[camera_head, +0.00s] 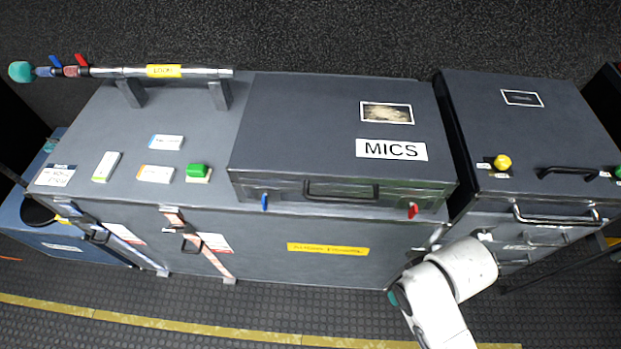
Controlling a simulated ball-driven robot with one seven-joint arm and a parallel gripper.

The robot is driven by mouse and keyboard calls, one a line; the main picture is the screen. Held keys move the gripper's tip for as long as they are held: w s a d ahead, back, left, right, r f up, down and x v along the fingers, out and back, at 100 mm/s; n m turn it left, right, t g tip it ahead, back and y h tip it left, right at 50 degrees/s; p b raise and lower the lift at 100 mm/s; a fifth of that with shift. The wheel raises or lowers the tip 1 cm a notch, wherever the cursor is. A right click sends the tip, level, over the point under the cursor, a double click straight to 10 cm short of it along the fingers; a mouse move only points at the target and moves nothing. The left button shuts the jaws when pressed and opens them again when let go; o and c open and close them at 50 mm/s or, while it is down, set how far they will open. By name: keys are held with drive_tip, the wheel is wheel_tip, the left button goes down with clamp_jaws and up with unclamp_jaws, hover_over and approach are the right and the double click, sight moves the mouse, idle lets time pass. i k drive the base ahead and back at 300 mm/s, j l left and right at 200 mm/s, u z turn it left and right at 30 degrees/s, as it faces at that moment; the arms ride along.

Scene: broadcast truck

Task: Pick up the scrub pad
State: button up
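A small green block (197,170), which looks like the scrub pad, lies on the left part of the long grey case top (207,120). It sits on or against a pale card-like piece (199,178), near the front edge. My white arm shows at the lower right, in front of the case and well to the right of the green block. My gripper's fingers are not visible.
A closed case marked MICS (340,130) stands right of the block. Several small white labelled pieces, including one (155,174), lie to its left. A raised metal rail (165,72) runs along the back left. Another dark case (530,130) stands far right.

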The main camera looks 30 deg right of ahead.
sight(197, 173)
drive_tip(key=i+j, duration=0.15)
drive_tip(key=j, duration=0.25)
drive_tip(key=i+j, duration=0.1)
drive_tip(key=j, duration=0.35)
drive_tip(key=i+j, duration=0.15)
drive_tip(key=j, duration=0.25)
drive_tip(key=i+j, duration=0.15)
drive_tip(key=j, duration=0.25)
drive_tip(key=i+j, duration=0.1)
drive_tip(key=j, duration=0.3)
drive_tip(key=i+j, duration=0.15)
drive_tip(key=j, duration=0.3)
drive_tip(key=i+j, duration=0.1)
drive_tip(key=j, duration=0.3)
drive_tip(key=i+j, duration=0.15)
drive_tip(key=j, duration=0.25)
drive_tip(key=u, duration=0.05)
